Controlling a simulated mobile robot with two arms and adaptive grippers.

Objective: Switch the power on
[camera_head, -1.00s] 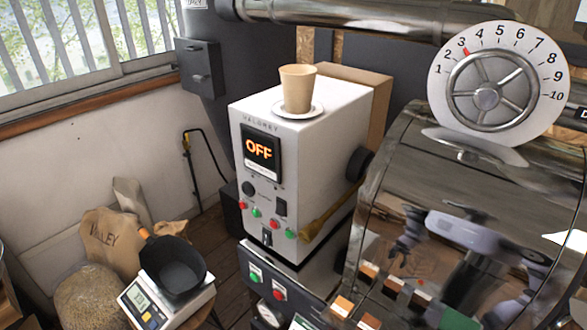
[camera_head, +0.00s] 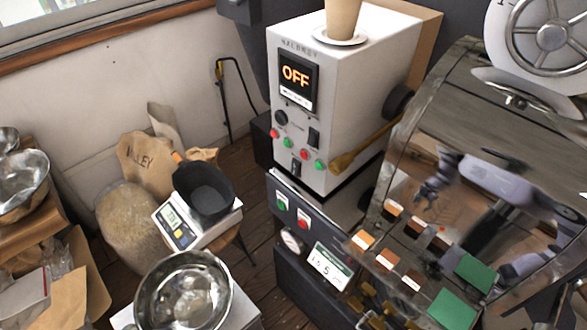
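A white machine (camera_head: 355,85) stands upright near the middle, and its front display (camera_head: 297,76) reads OFF in orange. Below the display are a black knob (camera_head: 281,118), a black rocker-like switch (camera_head: 314,137) and a row of red and green buttons. A small black switch (camera_head: 295,169) sits low on the front. The dark base below has a green button (camera_head: 282,204) and a red button (camera_head: 303,220). I cannot tell which control is the power switch. Neither gripper shows directly; only a blurred reflection of my arms shows in the shiny roaster (camera_head: 450,110).
A paper cup (camera_head: 342,17) stands on a saucer on the machine. A wooden-handled lever (camera_head: 362,147) juts from its right side. At left are a scale (camera_head: 178,222) with a black pan (camera_head: 204,190), a metal bowl (camera_head: 186,292) and sacks (camera_head: 147,160). Colour samples line the roaster's front.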

